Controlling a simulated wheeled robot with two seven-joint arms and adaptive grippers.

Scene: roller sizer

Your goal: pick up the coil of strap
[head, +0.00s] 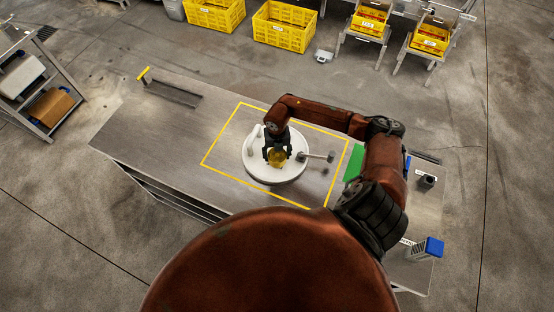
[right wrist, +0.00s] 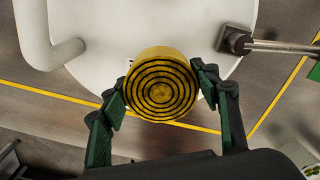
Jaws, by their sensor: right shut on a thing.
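The coil of strap (right wrist: 161,84) is a yellow disc with dark spiral rings, seen face-on in the right wrist view. In the head view the coil (head: 277,157) shows over a round white plate (head: 258,173). My right gripper (right wrist: 160,92) is shut on the coil, with a green-padded finger against each side of it. In the head view my right gripper (head: 277,152) comes down over the plate. I cannot tell whether the coil touches the plate. My left gripper is not in view.
The plate carries a white curved tube (head: 252,137) and a metal handle (head: 318,156). It stands on a grey table (head: 150,135) inside a yellow outline. A green panel (head: 353,165) and a blue-topped item (head: 433,246) lie right. The table's left part is mostly clear.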

